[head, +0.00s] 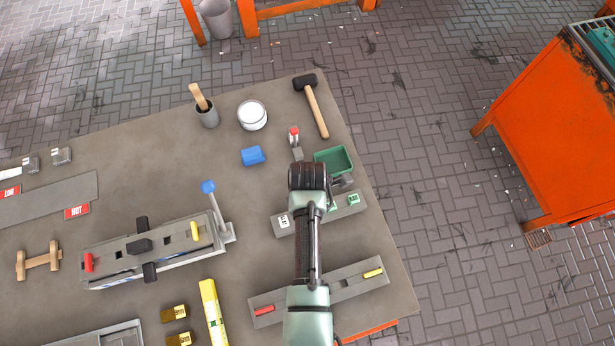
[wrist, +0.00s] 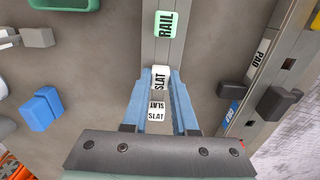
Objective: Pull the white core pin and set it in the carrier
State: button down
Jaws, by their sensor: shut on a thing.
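In the wrist view my gripper (wrist: 160,76) has its blue fingers shut on a white core pin (wrist: 160,79) marked SLAT. The pin shows over a grey rack; I cannot tell whether it is clear of it. Further SLAT markings show between the fingers nearer the palm. A green piece marked RAIL (wrist: 167,24) is farther along the rack. In the head view my arm hides the gripper and the middle of the rack (head: 318,212). A long grey fixture with black blocks (head: 112,264), perhaps the carrier, is at left; its identity is not certain.
Near the rack are a green tray (head: 346,158), a blue block (head: 252,156) and a red-topped stand (head: 296,143). A grey bar (head: 345,292) with red and yellow pieces lies below. A grey lever (head: 217,210) with a blue knob rises at the fixture's right end.

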jog(key=shift+f, duration=0.25)
jog(key=shift+c, duration=1.1)
grip_release()
jog(key=shift+r, duration=0.15)
notch_tip(320, 180, up, 7)
jog(key=p, duration=0.7)
